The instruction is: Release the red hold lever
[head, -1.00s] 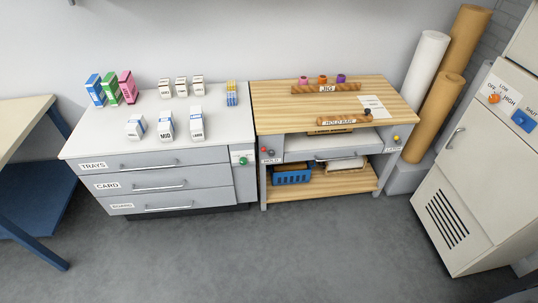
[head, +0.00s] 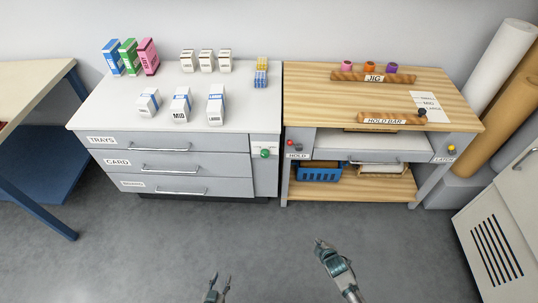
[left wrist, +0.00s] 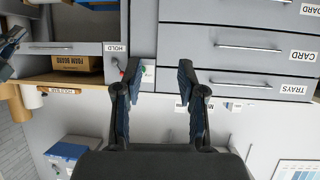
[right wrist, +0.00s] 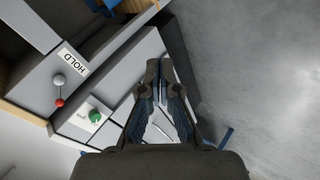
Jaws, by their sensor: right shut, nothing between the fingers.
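The hold lever has a red knob (head: 290,143) and a grey ball beside it, on the left front post of the wooden-topped bench, above the HOLD label (head: 297,155). In the right wrist view the red knob (right wrist: 59,102) and the HOLD label (right wrist: 73,60) lie left of my fingers, clear of them. My right gripper (head: 319,243) is shut and empty, in front of and below the lever; it also shows in its wrist view (right wrist: 159,70). My left gripper (head: 220,278) is open and empty, lower left; its fingers are apart in its wrist view (left wrist: 156,70).
A green knob (head: 265,153) sits on the drawer cabinet's right side, close to the lever. A yellow knob (head: 452,149) is on the bench's right post. A blue basket (head: 318,174) stands on the lower shelf. The grey floor in front is clear.

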